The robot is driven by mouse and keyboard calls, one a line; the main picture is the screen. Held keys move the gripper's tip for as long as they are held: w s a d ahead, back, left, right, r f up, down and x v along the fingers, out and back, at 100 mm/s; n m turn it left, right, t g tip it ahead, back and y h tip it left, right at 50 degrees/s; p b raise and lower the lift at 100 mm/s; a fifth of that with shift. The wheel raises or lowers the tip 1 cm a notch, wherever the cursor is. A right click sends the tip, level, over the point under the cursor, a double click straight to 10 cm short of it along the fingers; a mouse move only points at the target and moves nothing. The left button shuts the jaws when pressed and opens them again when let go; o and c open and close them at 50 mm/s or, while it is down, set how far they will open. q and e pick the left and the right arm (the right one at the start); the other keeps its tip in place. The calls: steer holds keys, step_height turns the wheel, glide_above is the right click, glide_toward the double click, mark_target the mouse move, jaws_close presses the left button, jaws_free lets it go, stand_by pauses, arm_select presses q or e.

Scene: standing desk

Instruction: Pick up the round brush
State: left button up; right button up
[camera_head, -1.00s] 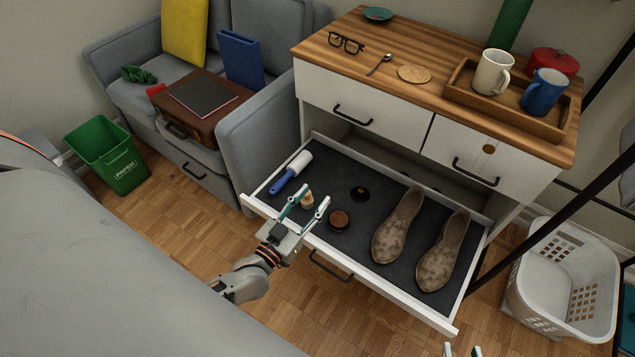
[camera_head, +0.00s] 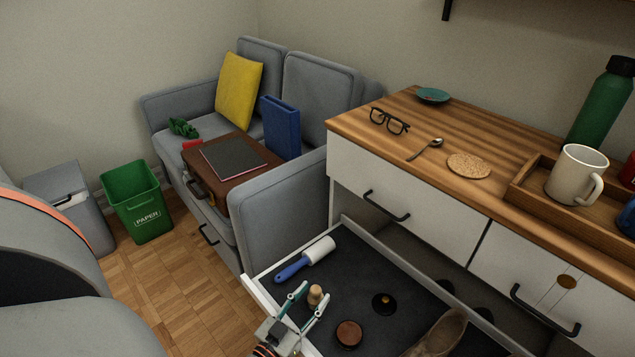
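An open drawer (camera_head: 259,292) with a dark lining holds several small items. A small tan, knob-topped thing (camera_head: 316,295) stands between the fingertips of my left gripper (camera_head: 315,291). The fingers are spread on either side of it, and its lower part is hard to see. A round brown-topped thing with a dark side (camera_head: 349,333) lies to the right of the gripper. A flat black disc with a small gold centre (camera_head: 384,303) lies farther right. I cannot tell for sure which of these is the round brush. My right gripper is out of view.
A blue-handled lint roller (camera_head: 306,259) lies behind the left gripper. A brown shoe (camera_head: 440,335) is cut off at the bottom edge. The dresser top (camera_head: 448,140) overhangs the drawer's back. A grey sofa (camera_head: 285,205) stands close on the left.

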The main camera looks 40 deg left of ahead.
arm_select(q)
steer(key=shift+w+a+f, duration=0.15)
steer(key=shift+w+f, duration=0.05)
steer(key=shift+w, duration=0.7)
steer(key=shift+w+r, duration=0.15)
jaws_close()
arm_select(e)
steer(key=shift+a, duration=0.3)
